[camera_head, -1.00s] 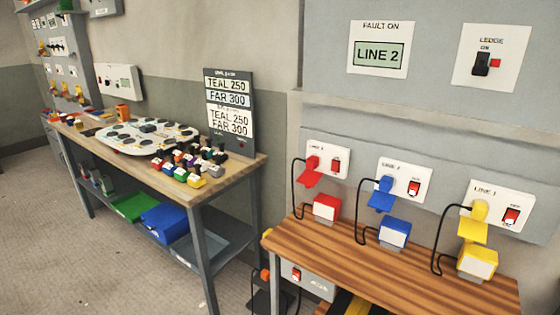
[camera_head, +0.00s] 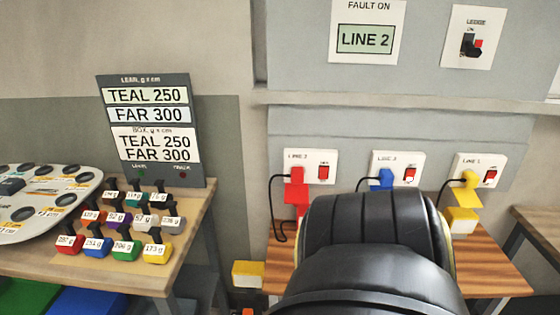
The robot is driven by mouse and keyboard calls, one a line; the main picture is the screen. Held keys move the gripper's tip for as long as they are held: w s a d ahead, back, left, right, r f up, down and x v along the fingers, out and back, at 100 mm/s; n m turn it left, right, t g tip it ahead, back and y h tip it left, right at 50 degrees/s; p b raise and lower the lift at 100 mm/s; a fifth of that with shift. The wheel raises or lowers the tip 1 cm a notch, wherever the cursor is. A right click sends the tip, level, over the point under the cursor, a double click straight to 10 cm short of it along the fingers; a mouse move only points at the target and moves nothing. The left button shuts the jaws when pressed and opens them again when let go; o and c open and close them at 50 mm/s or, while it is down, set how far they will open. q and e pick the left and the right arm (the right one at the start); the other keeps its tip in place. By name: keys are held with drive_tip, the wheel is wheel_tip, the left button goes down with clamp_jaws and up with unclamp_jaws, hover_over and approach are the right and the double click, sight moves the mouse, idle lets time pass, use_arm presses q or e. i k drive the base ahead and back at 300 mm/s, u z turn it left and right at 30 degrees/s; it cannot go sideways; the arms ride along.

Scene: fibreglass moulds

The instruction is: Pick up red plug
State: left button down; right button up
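The red plug (camera_head: 297,176) sits in the leftmost wall socket plate (camera_head: 309,167), with a red tag hanging below it and a black cable looping down to its left. A blue plug (camera_head: 382,180) is in the middle socket plate and a yellow plug (camera_head: 471,180) is in the right one. A large black rounded arm link, mine, covers the middle of the wooden ledge and hides the blocks behind it. I cannot see the fingers of either gripper.
A panel above reads LINE 2 (camera_head: 365,38), with a ledge switch (camera_head: 473,45) to its right. At the left, a workbench (camera_head: 190,225) holds several coloured weights (camera_head: 125,249) and a white tray (camera_head: 40,195). A sign board (camera_head: 150,130) stands behind them. A yellow-and-white block (camera_head: 248,274) is left of the ledge.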

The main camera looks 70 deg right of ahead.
sight(296, 176)
drive_tip(key=z, duration=1)
drive_tip(key=i, duration=1)
drive_tip(key=z, duration=1.1)
